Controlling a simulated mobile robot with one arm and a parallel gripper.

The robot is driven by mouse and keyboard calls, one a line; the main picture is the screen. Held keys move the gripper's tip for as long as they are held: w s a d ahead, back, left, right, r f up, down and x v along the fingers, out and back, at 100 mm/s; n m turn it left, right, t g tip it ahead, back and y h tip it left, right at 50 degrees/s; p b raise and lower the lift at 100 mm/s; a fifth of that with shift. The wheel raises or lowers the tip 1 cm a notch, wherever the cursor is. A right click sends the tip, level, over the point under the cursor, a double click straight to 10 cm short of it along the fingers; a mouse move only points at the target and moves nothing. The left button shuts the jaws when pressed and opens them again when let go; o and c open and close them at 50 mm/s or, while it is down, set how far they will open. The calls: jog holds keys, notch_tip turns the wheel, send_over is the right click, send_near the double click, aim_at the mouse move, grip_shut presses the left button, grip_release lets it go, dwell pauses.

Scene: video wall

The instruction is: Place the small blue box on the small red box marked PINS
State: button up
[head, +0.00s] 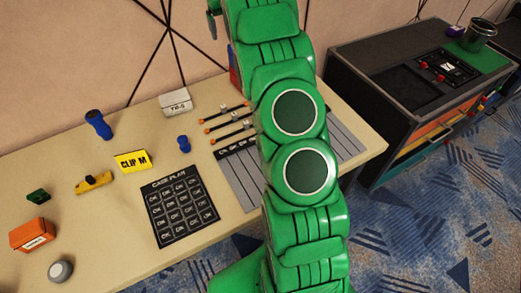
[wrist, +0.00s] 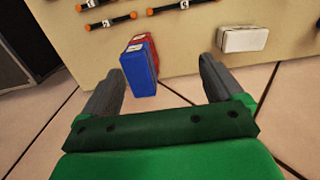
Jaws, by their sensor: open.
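The small blue box (wrist: 141,76) shows in the wrist view between and beyond my fingers, nearer the left one. The small red box (wrist: 152,50) is right against or just behind it, partly hidden. Both carry a pale label; I cannot read PINS on it. I cannot tell whether the blue box rests on the red one or stands beside it. My gripper (wrist: 162,66) is open and empty, with its fingers apart from both boxes. In the head view only a sliver of the red box (head: 234,58) shows at the left edge of my arm, which hides the rest.
A white box (wrist: 243,38) lies right of the boxes in the wrist view. Orange-tipped tools (wrist: 112,22) lie on the table beyond. The table (head: 110,205) also bears a yellow CLIP M block (head: 132,161), blue pieces and a dark case plan mat (head: 180,211). A dark cabinet (head: 385,100) stands at right.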

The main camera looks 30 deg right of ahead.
jog(key=s+a+r, duration=0.3)
jog(key=s+a, duration=0.1)
jog(key=s, duration=0.4)
jog(key=s+a+r, duration=0.2)
jog(key=s+a, duration=0.2)
jog(key=s, duration=0.5)
jog(key=s+a+r, duration=0.3)
jog(key=s+a, duration=0.1)
jog(key=s, duration=0.4)
jog(key=s+a+f, duration=0.2)
jog(key=s, duration=0.8)
jog(key=s+a+f, duration=0.2)
jog(key=s, duration=0.8)
jog(key=s+a+f+g, duration=0.1)
jog(key=s+f, duration=0.1)
jog(key=s, duration=0.8)
jog(key=shift+a+f, duration=0.25)
jog(key=shift+a, duration=0.15)
